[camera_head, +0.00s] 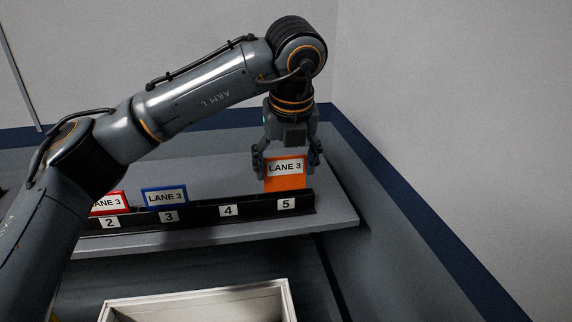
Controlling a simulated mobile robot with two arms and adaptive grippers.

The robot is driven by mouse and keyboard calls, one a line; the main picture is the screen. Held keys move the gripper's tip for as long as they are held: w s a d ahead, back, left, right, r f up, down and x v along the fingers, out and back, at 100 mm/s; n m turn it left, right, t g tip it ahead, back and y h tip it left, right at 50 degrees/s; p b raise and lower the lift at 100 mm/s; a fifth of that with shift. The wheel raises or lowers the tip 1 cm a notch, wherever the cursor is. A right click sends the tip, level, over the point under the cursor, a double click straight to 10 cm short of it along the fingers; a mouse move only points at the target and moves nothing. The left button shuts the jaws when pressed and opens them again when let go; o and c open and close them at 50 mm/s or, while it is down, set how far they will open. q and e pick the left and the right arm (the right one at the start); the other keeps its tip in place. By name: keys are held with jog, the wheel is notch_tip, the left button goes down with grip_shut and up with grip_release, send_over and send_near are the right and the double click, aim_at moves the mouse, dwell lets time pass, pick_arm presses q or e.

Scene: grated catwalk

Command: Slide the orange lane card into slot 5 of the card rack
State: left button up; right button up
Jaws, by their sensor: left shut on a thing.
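The orange lane card (285,182) is upright and shows a white label reading LANE 3. My left gripper (286,163) points down from above and is shut on the card near its top. The card is at the part of the black card rack (256,207) marked 5. Its lower edge is hidden behind the rack's front wall, so I cannot tell how deep it sits. The slot 4 part of the rack shows no card. My right gripper is not in view.
A blue card (165,197) stands at slot 3 and a red card (108,203) at slot 2, partly behind my left arm. The rack is on a grey shelf (335,222) near a wall on the right. A pale open box (200,299) is below in front.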

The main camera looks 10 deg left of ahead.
aim_at(286, 188)
pick_arm(q)
jog(key=shift+f+b, duration=1.8)
jog(key=shift+f, duration=0.15)
jog(key=o, duration=1.1)
jog(key=shift+r, duration=0.2)
notch_tip(286, 188, up, 8)
jog(key=p, duration=0.4)
jog(key=shift+f+p, duration=0.15)
jog(key=shift+p, duration=0.15)
jog(key=shift+f, duration=0.1)
